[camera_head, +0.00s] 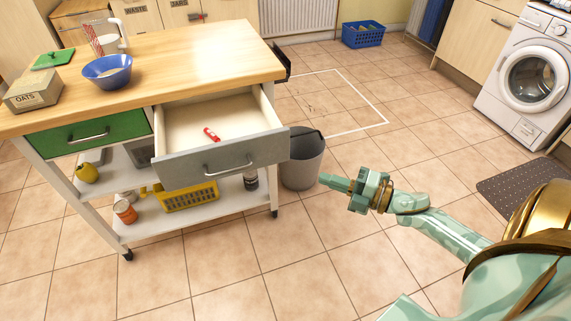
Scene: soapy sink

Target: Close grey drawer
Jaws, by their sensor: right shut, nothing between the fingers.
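The grey drawer (222,160) is pulled out of the right half of the wooden-topped cart. A silver bar handle (228,168) is on its front, and a small red object (211,134) lies inside. My right gripper (322,179) is shut and empty. In the picture it is to the right of the drawer front and overlaps the edge of the bin, apart from the drawer. My left gripper is not in view.
A green drawer (88,134) sits flush at the left. A grey bin (302,160) stands beside the cart. The cart top (190,50) holds a blue bowl (107,71) and an oats box (33,91). The tiled floor in front is clear.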

